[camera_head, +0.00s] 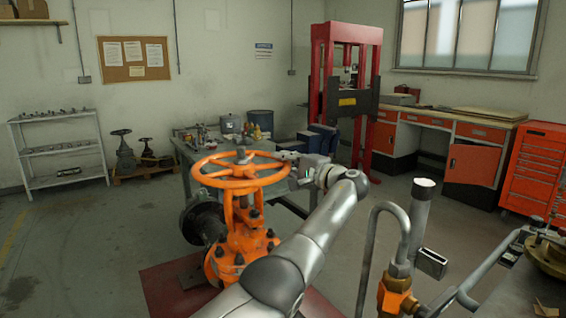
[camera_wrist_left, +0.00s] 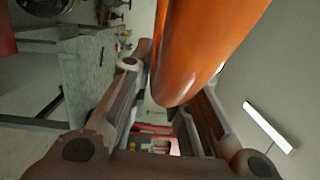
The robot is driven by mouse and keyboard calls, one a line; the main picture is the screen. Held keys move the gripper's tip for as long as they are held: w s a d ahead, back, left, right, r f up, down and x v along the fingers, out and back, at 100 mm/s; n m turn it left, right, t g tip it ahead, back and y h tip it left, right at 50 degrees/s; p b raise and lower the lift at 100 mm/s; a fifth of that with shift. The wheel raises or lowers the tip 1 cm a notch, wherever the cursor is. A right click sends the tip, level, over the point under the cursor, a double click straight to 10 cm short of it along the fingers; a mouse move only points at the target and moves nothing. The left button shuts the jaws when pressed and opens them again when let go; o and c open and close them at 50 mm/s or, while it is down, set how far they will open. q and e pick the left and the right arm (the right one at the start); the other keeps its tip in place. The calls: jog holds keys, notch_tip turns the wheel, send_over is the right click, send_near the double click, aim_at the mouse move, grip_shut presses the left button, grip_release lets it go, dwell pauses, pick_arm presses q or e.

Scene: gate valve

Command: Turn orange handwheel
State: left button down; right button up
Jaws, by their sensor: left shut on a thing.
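The orange handwheel (camera_head: 213,181) sits level on top of the orange gate valve (camera_head: 248,236) in the head view. My left arm reaches across from the lower middle, and my left gripper (camera_head: 291,161) is at the right side of the wheel's rim. In the left wrist view the orange rim (camera_wrist_left: 205,45) fills the upper middle, between the two fingers of the left gripper (camera_wrist_left: 168,85). The left gripper is shut on the rim. The exact contact of the fingertips is hard to see. My right gripper is not in view.
A workbench (camera_head: 188,152) with small items stands behind the valve. A red press (camera_head: 325,80) stands farther back. Pipework with an orange fitting (camera_head: 393,297) stands at the lower right. A grey shelf (camera_head: 62,147) is at the left, with open floor before it.

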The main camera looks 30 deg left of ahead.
pick_arm(q)
jog(key=shift+r, duration=0.1)
jog(key=c, duration=1.4)
grip_release()
jog(key=shift+a, duration=0.15)
jog(key=shift+o, duration=0.2)
jog(key=v, duration=0.7)
jog(key=shift+d, duration=0.3)
